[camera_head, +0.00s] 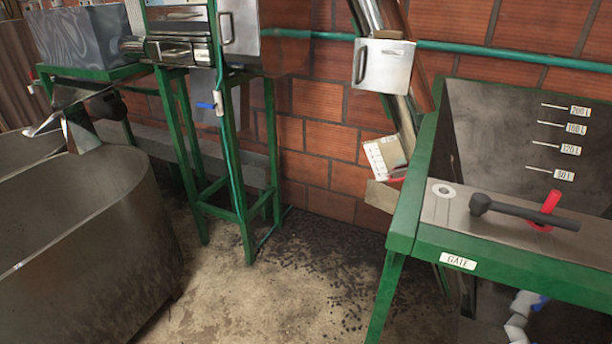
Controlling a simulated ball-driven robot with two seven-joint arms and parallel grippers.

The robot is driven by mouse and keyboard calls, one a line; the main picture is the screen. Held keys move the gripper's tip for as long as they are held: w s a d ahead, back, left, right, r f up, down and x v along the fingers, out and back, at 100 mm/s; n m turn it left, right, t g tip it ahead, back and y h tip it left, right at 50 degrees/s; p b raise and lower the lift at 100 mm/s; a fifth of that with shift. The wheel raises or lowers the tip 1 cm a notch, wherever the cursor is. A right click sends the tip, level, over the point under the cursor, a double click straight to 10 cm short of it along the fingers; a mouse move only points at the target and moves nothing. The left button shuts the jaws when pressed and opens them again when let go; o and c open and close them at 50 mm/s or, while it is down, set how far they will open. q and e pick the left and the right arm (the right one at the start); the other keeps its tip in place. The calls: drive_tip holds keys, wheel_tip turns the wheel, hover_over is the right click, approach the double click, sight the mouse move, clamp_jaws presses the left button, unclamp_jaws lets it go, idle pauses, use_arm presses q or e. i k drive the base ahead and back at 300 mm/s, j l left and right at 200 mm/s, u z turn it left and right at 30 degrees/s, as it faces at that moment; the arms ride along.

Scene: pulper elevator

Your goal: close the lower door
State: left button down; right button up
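A pale metal door or panel (384,67) with a dark handle at its left edge is at the slanted chute (405,125) against the brick wall, upper right of centre. Whether it is open or shut is unclear. A higher metal door (239,27) with an upright handle is on the machine on the green stand. Lower on the chute, a small pale box-like part (385,157) with markings juts out. I cannot tell which of these is the lower door.
A green-framed tank (420,236) with a GATE label and black handle (520,212) stands right. A large metal tub (90,240) fills the left. The green stand (240,190) is between them. Stained floor (290,300) is open in the middle. A green pipe (480,50) crosses the wall.

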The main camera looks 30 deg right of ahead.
sight(384, 197)
drive_tip(key=i+j+u, duration=0.1)
drive_tip(key=i, duration=0.4)
drive_tip(key=i+j+u, duration=0.1)
drive_tip(key=i, duration=0.4)
drive_tip(key=i+z, duration=0.25)
drive_tip(key=z, duration=0.15)
drive_tip(key=i+z, duration=0.2)
drive_tip(key=z, duration=0.2)
drive_tip(key=i+j+z, duration=0.15)
drive_tip(key=z, duration=0.25)
drive_tip(key=i, duration=0.05)
